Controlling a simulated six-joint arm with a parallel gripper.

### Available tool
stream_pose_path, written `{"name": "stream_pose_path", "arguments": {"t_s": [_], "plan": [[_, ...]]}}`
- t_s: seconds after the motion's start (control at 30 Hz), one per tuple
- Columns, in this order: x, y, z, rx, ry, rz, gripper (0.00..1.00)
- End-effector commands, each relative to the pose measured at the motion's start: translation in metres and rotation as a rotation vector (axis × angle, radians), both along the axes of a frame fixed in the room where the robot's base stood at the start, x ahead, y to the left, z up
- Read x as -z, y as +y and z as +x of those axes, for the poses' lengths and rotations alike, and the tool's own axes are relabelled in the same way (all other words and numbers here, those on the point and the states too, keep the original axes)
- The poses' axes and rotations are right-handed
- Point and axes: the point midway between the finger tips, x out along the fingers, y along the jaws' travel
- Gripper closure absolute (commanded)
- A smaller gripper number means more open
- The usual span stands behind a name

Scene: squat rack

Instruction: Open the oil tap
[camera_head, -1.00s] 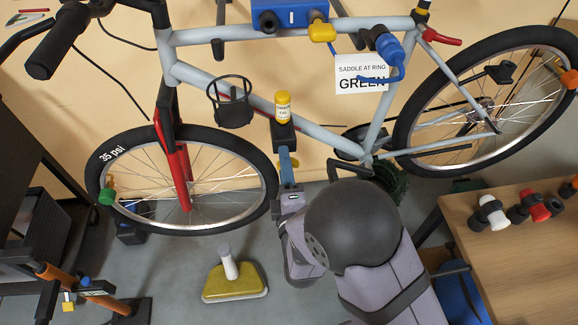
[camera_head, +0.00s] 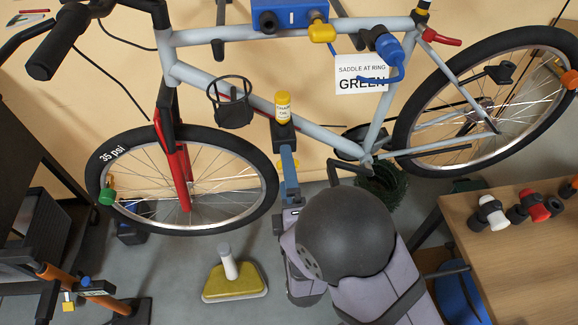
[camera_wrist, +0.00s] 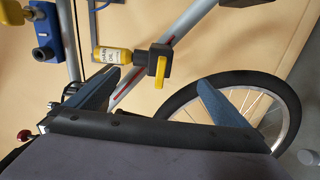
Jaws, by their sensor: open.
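The yellow chain oil bottle (camera_head: 283,106) stands upright on a black tap body (camera_head: 284,133) by the bike frame. In the wrist view the bottle (camera_wrist: 112,55) lies sideways, and the black tap body (camera_wrist: 143,60) carries a yellow tap handle (camera_wrist: 161,67). The handle lies crosswise to the bottle's long axis. My gripper (camera_head: 288,150) is just below the tap in the head view and hides most of the handle there. In the wrist view my gripper (camera_wrist: 159,78) is open, its blue fingers apart to either side of the handle. I see no contact with it.
The bike's grey frame (camera_head: 315,130) runs close behind the tap. The front wheel (camera_head: 273,195) is left of my gripper, and a black bottle cage (camera_head: 233,108) is left of the tap. A wooden table (camera_head: 520,250) stands at the right. A yellow-based stand (camera_head: 235,283) is on the floor.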

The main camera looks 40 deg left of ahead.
Motion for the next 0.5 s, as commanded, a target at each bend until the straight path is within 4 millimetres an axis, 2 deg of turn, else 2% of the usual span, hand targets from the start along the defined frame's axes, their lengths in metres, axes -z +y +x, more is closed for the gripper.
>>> {"name": "stream_pose_path", "arguments": {"t_s": [0.3, 0.5], "plan": [[0.0, -0.019, -0.02, -0.002, 0.001, -0.001, 0.0], [-0.001, -0.025, -0.025, 0.0, -0.001, 0.001, 0.0]]}}
